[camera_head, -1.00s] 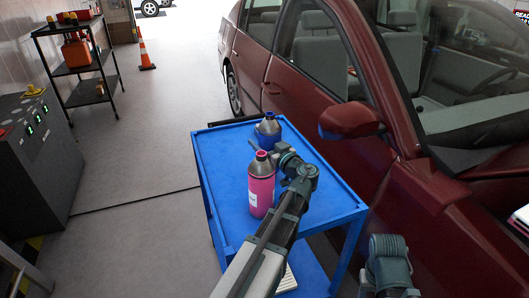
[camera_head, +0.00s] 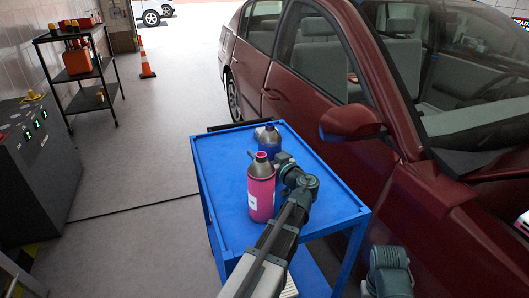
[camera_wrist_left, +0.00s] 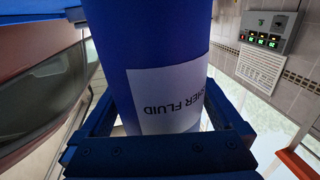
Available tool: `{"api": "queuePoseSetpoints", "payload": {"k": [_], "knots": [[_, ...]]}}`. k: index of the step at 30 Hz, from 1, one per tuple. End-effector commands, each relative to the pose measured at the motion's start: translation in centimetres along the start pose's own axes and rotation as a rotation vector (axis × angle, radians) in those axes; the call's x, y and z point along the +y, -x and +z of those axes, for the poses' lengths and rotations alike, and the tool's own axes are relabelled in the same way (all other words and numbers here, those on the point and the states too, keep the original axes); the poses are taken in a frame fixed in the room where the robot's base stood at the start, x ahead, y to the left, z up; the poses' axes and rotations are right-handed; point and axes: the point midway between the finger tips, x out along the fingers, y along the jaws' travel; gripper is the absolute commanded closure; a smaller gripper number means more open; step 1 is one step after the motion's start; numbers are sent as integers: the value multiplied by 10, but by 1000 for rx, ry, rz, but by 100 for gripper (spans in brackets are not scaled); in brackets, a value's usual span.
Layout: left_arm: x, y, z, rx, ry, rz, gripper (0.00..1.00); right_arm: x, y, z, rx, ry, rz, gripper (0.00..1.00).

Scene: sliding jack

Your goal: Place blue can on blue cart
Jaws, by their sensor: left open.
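The blue can (camera_head: 268,139) has a grey top and stands upright at the far end of the blue cart's top (camera_head: 224,188). The pink can in front of it partly hides it. My left gripper (camera_head: 262,155) is low beside the blue can, mostly hidden behind the pink can. In the left wrist view the blue can (camera_wrist_left: 157,60), with a white "washer fluid" label, appears upside down and fills the space between the open fingers (camera_wrist_left: 158,120). I cannot tell whether they touch it. My right gripper is not in view.
The pink can (camera_head: 261,190) stands on the cart close to my left arm. A dark red car (camera_head: 330,150) is close along the cart's right side. A black shelf (camera_head: 85,85), an orange cone (camera_head: 146,62) and a grey cabinet (camera_head: 35,165) are at left. The floor between is clear.

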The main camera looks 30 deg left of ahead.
Motion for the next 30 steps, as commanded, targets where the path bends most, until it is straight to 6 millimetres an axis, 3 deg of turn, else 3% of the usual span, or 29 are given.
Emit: {"api": "queuePoseSetpoints", "payload": {"k": [18, 24, 30], "knots": [[0, 105, -2, 0, 0, 3, 0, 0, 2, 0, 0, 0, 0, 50], [0, 119, -2, 0, 0, 1, 0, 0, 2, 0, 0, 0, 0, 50], [0, 120, -2, 0, 0, 0, 0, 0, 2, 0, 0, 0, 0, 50]]}}
